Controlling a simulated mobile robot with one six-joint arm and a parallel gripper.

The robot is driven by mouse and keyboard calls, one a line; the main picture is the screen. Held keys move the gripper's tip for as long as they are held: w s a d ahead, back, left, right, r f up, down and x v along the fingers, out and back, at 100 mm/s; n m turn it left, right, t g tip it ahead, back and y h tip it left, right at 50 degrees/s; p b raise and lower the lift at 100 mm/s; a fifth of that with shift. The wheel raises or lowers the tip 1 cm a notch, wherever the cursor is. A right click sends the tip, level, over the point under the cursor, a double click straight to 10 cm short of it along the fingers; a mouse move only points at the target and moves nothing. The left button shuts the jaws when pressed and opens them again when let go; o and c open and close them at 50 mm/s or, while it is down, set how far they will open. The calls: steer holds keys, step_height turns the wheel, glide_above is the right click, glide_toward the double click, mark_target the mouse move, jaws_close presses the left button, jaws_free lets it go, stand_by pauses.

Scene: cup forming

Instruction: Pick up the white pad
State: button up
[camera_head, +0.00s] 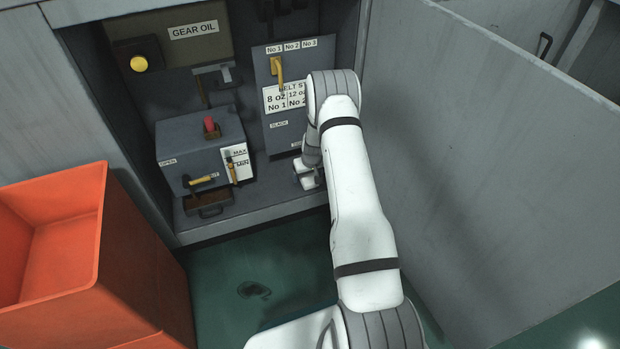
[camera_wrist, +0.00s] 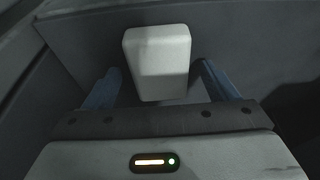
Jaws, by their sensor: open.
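The white pad (camera_wrist: 158,60) is a pale block with rounded corners, at the upper middle of the wrist view. My gripper (camera_wrist: 152,88) is open, with one blue-grey finger on each side of the pad's lower part. I cannot tell whether either finger touches it. In the head view my gripper (camera_head: 310,180) is low in the cabinet recess, partly covered by my own arm. The pad cannot be made out in the head view.
A grey box (camera_head: 203,150) with a red knob and yellow handles stands left of my gripper. A panel with a yellow lever (camera_head: 277,68) is behind it. A grey cabinet door (camera_head: 480,150) stands open at the right. An orange bin (camera_head: 85,260) is at the left.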

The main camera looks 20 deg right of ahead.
steer(key=shift+f+b, duration=0.25)
steer(key=shift+b, duration=0.05)
stand_by(0.4)
steer(key=c, duration=1.1)
